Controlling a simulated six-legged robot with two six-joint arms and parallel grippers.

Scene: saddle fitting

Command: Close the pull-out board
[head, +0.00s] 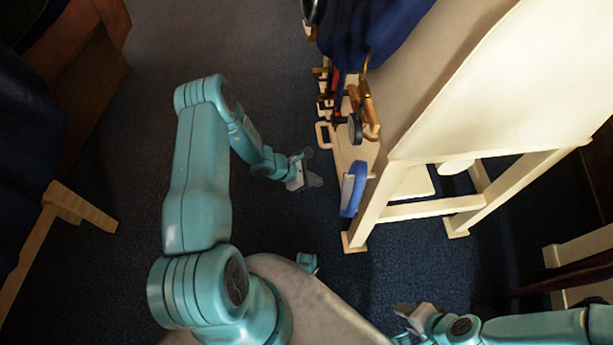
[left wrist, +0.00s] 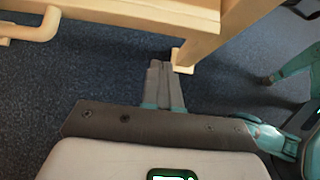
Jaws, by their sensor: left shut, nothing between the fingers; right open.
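The pull-out board (head: 345,152) is a pale wooden board at the left side of a cream stand in the head view. A looped wooden handle (head: 322,135) sticks out from its left edge. In the left wrist view the board's edge (left wrist: 150,12) runs across the top, with the handle (left wrist: 35,30) at the upper left. My left gripper (head: 312,172) is shut and empty, just left of the board and nearer to me than the handle; its fingers (left wrist: 160,75) look apart from the wood. My right gripper (head: 408,318) is open and empty at the lower right.
A blue curved object (head: 353,190) and brass-coloured tools (head: 365,105) are at the board. The stand's leg (head: 365,218) reaches the dark carpet close by. A wooden piece (head: 80,205) stands at the left. The carpet left of the board is clear.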

